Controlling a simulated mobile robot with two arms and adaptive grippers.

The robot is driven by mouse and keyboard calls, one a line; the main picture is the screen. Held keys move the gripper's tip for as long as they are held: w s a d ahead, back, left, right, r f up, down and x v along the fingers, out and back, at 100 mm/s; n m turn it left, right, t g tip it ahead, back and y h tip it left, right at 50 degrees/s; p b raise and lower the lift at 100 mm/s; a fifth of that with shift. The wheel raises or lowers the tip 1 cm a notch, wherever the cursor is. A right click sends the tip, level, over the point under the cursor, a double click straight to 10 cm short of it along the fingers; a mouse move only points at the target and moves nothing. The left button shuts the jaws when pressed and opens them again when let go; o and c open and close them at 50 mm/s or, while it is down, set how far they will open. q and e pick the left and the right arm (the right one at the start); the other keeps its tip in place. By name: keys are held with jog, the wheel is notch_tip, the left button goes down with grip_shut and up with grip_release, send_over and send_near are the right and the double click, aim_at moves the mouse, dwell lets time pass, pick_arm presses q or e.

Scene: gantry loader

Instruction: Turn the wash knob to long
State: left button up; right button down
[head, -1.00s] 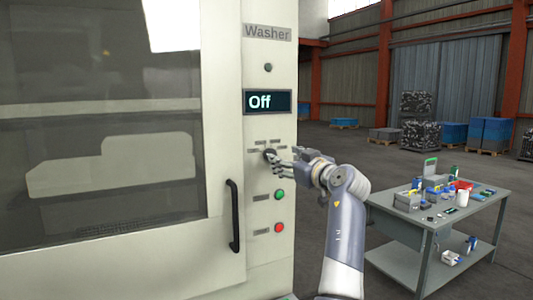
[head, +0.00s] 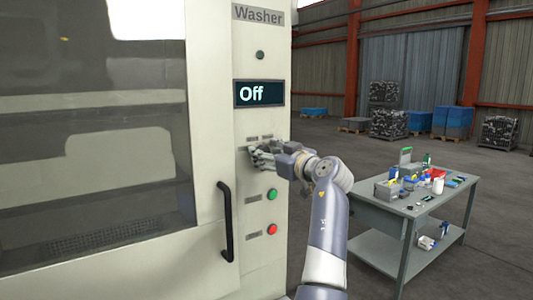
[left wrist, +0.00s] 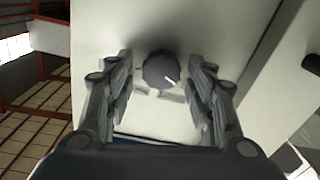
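The wash knob (left wrist: 160,71) is dark and round with a white pointer line, on the washer's pale panel (head: 262,215). In the left wrist view its pointer aims to the lower right. My left gripper (left wrist: 161,64) is open, with one finger on each side of the knob and a small gap to each. In the head view the left gripper (head: 262,154) covers the knob. Small label plates sit around the knob, too small to read. The display (head: 258,94) above reads "Off". My right gripper is not in view.
A green button (head: 272,194) and a red button (head: 272,229) sit below the knob. A black door handle (head: 226,222) stands out at the left. A grey workbench (head: 385,212) with several items stands at the right, with open floor behind it.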

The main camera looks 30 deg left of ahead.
pick_arm(q)
jog(key=c, duration=0.7)
